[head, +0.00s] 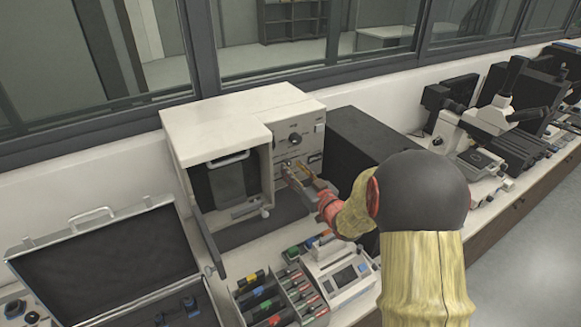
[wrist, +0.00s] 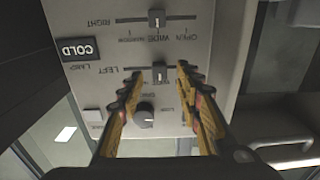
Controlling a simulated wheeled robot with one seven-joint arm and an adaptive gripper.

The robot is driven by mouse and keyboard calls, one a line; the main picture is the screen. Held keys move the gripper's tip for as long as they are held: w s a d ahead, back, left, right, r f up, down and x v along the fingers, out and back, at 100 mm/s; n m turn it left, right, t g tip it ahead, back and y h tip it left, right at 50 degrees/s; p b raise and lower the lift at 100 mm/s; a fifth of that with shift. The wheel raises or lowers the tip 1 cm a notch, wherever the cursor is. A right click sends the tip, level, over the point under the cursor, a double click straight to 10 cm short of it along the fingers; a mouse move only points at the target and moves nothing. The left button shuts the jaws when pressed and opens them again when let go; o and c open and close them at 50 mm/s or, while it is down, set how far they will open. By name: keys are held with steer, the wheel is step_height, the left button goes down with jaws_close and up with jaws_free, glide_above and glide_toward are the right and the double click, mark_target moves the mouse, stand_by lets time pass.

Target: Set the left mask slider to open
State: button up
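The wrist view shows the press's control panel (wrist: 215,22) upside down. The left mask slider's knob (wrist: 160,70), on the slot labelled LEFT, sits near the middle of its travel, around the WIDE position. The printed word OPEN is toward the picture's right and NARROW toward its left. My gripper (wrist: 161,76) is open, with one fingertip on each side of this knob and visible gaps. I cannot tell the depth between tips and panel. In the head view my gripper (head: 298,172) is at the panel's front and hides the sliders.
The right slider's knob (wrist: 157,18) is close by. A dark round knob (wrist: 143,114) lies between the fingers nearer my palm.

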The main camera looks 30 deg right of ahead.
steer(key=shift+w, duration=1.15)
steer(key=shift+c, duration=1.2)
jaws_close()
